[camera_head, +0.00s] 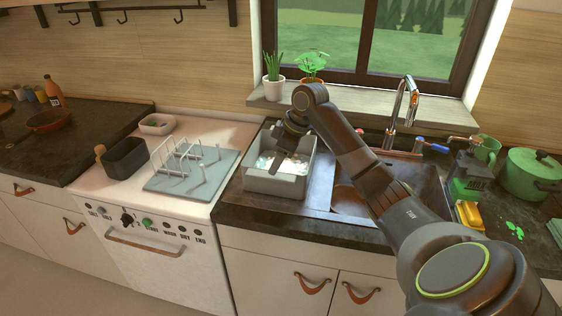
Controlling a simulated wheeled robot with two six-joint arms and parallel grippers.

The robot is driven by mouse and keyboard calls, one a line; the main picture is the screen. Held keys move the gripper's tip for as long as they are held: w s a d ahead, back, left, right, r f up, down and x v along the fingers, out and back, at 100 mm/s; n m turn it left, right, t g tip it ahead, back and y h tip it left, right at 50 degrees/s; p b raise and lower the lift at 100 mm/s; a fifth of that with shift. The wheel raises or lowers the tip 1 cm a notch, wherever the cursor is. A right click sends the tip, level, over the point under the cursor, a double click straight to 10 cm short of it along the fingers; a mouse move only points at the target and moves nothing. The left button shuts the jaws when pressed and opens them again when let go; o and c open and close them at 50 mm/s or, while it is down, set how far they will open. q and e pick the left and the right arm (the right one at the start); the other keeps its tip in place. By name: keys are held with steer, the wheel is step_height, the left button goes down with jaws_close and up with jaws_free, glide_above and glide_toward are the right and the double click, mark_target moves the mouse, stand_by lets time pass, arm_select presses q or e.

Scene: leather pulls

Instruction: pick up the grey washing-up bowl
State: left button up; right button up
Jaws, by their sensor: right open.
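The grey washing-up bowl (296,186) is a rectangular tub standing on the left part of the steel sink unit, below the window. Something pale and patchy shows inside it, too small to make out. My right arm reaches in from the lower right, and its gripper (274,165) points down over the bowl, open, hiding part of its inside. I cannot tell whether a finger touches the bowl wall. My left gripper is not in view.
A dish rack on a blue-grey mat (165,184) and a dark tub (125,158) stand to the left. The tap (401,103) rises behind the sink. A green pot (533,176), bottle and yellow sponge (468,214) are at the right. Two plants stand on the sill.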

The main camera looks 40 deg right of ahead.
mark_target(270, 177)
steer(key=x, duration=0.3)
steer(key=shift+f+p, duration=0.15)
steer(key=shift+p, duration=0.15)
steer(key=x, duration=0.1)
steer(key=p+x, duration=0.1)
steer(key=x, duration=0.2)
steer(key=shift+d+f, duration=0.25)
steer(key=shift+f, duration=0.35)
jaws_close()
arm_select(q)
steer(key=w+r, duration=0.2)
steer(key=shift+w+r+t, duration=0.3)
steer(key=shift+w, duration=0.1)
arm_select(e)
steer(key=shift+w+r, duration=0.1)
steer(key=shift+w, duration=0.05)
